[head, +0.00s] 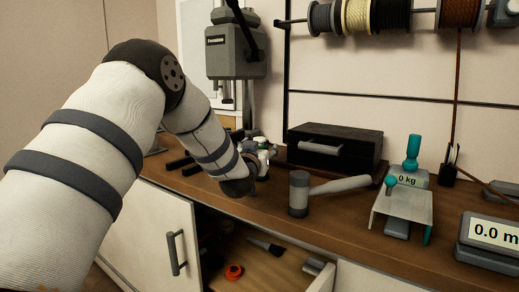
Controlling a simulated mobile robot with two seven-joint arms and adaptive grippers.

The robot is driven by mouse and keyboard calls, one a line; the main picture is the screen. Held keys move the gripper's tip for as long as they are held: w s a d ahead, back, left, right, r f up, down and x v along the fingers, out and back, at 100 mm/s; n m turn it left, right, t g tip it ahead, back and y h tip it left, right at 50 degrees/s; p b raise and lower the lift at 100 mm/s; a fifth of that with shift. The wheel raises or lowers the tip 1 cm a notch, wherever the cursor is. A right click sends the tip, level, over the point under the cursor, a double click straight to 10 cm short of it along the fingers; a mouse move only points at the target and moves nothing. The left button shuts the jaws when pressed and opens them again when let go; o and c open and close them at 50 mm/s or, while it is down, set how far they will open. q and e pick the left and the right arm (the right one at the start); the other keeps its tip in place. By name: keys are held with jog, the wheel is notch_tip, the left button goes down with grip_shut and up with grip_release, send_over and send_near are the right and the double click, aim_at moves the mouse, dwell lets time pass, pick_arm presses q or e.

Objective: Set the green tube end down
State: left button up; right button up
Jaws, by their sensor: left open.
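My left arm comes in from the left and reaches down over the wooden workbench (262,205). My left gripper (262,158) is small and partly hidden behind its own wrist, close above the bench top in front of the black box. It is open. I cannot clearly make out a green tube end in this view; the wrist may hide it. My right gripper is not in view.
A mallet (299,194) stands right of my left wrist, its pale handle pointing right. A black box (334,148) is behind it. Below, an open compartment holds an orange ring (234,271).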

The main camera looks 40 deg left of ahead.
pick_arm(q)
jog(key=shift+r, duration=0.15)
jog(key=shift+s+d+r, duration=0.1)
jog(key=shift+s+d, duration=0.05)
jog(key=shift+s, duration=0.15)
jog(key=p+v, duration=0.1)
jog(key=v, duration=1)
jog(key=shift+s, duration=0.15)
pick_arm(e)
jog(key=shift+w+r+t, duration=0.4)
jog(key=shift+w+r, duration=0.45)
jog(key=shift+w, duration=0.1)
